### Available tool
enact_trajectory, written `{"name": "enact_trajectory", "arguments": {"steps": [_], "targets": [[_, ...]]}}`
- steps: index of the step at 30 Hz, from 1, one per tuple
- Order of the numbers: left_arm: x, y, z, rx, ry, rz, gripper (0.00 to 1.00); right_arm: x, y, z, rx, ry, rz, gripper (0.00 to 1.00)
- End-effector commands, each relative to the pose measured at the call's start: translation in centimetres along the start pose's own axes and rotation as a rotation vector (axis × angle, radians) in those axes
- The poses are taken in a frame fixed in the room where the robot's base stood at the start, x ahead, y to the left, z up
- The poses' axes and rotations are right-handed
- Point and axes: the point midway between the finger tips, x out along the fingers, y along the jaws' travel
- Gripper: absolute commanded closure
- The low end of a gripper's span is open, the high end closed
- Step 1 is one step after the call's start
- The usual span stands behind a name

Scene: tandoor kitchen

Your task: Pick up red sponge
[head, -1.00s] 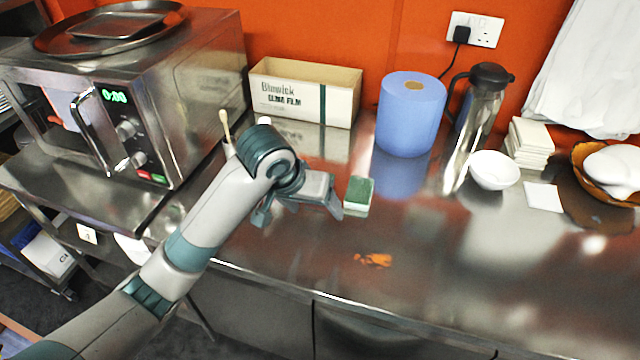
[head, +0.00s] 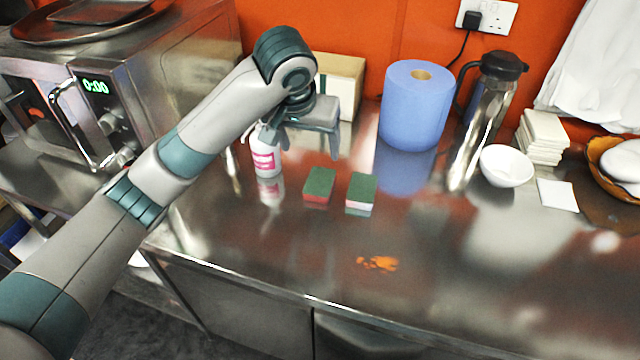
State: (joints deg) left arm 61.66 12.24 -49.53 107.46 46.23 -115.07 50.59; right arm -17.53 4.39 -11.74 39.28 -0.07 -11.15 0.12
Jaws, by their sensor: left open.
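The red sponge (head: 318,186) lies on the steel counter (head: 440,270), with a dark green top and a red lower layer on its front side. A second sponge (head: 361,188), green on top and white below, lies just to its right with a small gap between. My left gripper (head: 299,147) is open and empty, raised behind the red sponge and a little to its left. Both sponges show in full. My right gripper is not in view.
A white spray bottle (head: 266,158) with a pink label stands close to the left gripper. A cardboard box (head: 345,82), blue paper roll (head: 416,105), steel flask (head: 487,100) and white bowl (head: 506,166) stand at the back. An orange spill (head: 377,264) lies in front.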

Motion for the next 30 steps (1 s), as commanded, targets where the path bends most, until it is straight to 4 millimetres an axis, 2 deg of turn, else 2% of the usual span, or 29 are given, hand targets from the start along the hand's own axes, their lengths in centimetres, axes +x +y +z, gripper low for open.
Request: {"name": "enact_trajectory", "arguments": {"steps": [8, 18, 24, 30], "targets": [[3.0, 0.0, 0.1, -0.002, -0.005, 0.000, 0.27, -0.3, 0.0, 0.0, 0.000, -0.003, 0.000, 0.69], [9.0, 0.0, 0.1, -0.002, -0.005, -0.001, 0.27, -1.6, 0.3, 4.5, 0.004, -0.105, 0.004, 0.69], [11.5, 0.0, 0.0, -0.001, -0.002, -0.001, 0.27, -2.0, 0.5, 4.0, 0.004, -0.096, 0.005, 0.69], [12.1, 0.1, 0.0, 0.000, 0.000, 0.001, 0.27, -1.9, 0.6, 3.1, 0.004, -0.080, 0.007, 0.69]]}}
